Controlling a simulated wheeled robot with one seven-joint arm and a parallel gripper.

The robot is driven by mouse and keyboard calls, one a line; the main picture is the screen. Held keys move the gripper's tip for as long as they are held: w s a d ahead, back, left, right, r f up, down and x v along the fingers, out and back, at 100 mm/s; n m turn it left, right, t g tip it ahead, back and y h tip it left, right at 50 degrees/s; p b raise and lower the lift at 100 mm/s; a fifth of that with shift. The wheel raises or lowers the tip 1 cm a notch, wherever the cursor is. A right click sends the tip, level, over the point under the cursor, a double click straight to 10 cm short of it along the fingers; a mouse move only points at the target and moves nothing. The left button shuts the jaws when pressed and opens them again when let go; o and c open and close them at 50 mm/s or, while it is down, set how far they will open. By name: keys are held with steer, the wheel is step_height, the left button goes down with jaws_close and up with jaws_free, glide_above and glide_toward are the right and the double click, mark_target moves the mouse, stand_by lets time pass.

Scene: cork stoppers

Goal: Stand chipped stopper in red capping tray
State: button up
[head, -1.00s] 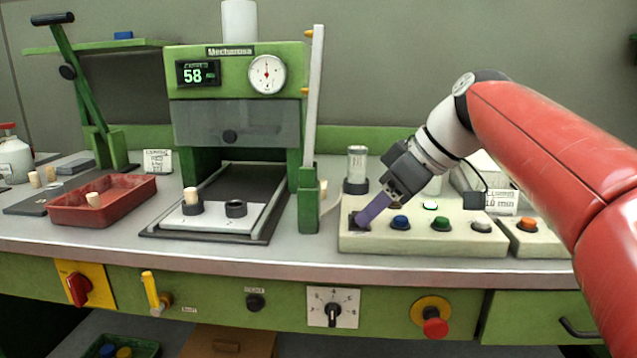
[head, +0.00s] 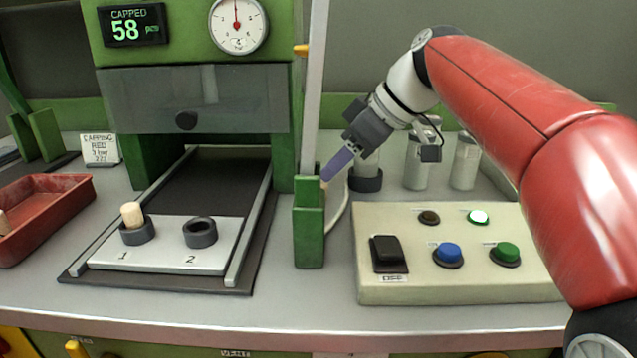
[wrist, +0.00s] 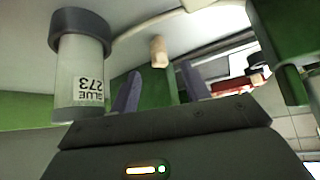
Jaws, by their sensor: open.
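A pale cork stopper (head: 323,185) stands on the bench, mostly hidden behind the green post in the head view. In the wrist view the stopper (wrist: 158,52) shows between and beyond my two purple fingers; I cannot make out a chip. My gripper (head: 331,174) is open and empty, slanting down towards it, and also shows in the wrist view (wrist: 160,90). The red tray (head: 58,212) lies at the left, cut by the picture edge, with part of a stopper (head: 3,222) in it. Another stopper (head: 132,213) stands in cup 1 of the press plate.
The green post (head: 308,225) and its tall lever stand directly in front of the bench stopper. A control box (head: 450,285) stands at the right. Cup 2 (head: 200,232) is empty.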

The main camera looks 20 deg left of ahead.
mark_target(320, 180)
steer(key=b+x, duration=0.2)
steer(key=x, duration=0.3)
steer(key=shift+a+f, duration=0.2)
steer(key=shift+f, duration=0.1)
steer(key=shift+r, duration=0.1)
jaws_close()
